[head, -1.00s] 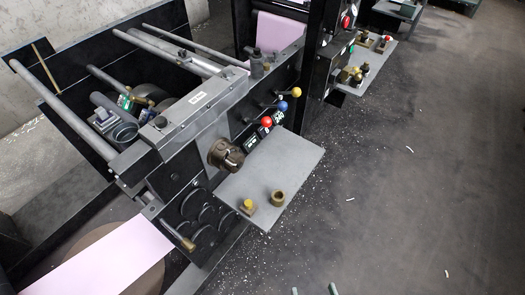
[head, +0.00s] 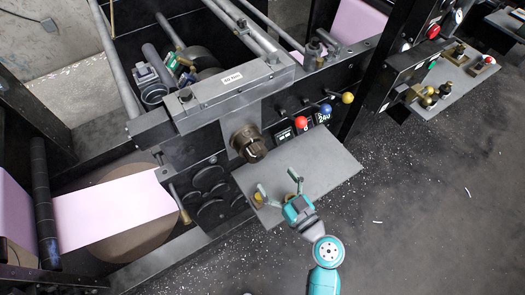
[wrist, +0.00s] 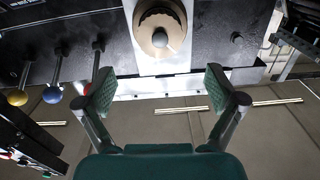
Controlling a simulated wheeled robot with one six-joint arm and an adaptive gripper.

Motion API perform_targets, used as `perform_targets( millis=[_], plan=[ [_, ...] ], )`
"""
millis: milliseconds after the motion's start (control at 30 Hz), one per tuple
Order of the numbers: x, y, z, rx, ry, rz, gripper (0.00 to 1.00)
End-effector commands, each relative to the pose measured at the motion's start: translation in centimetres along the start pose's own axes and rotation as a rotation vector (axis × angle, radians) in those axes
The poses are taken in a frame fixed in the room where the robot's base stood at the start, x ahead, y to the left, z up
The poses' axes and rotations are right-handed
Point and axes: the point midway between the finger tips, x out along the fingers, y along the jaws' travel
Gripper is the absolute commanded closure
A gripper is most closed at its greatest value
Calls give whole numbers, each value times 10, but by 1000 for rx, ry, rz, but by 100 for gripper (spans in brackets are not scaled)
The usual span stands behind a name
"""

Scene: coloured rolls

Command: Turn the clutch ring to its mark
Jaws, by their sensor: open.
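The clutch ring, a notched brown-bronze collar (head: 243,138), sits on the front of the black machine, above a grey shelf. In the wrist view the ring (wrist: 160,17) is at the top centre, with a rounded knob in its middle. My gripper (head: 278,184) is over the shelf, below and right of the ring, open and apart from it. In the wrist view its two green-padded fingers (wrist: 160,90) are spread wide with nothing between them. I cannot make out the mark.
Levers with red (head: 300,122), blue (head: 325,109) and yellow (head: 347,97) balls stand right of the ring. The floor at the right is mostly clear.

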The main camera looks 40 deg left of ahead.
Motion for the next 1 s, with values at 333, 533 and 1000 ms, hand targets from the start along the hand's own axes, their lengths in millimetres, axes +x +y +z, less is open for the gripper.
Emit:
perform_targets(
  millis=[333, 533, 1000],
  plan=[
    [57, -1, 0, 1, 0, -1, 7],
    [85, 0, 1, 1, -2, 1, 7],
    [101, 0, 1, 2, -2, 3, 7]
  ],
)
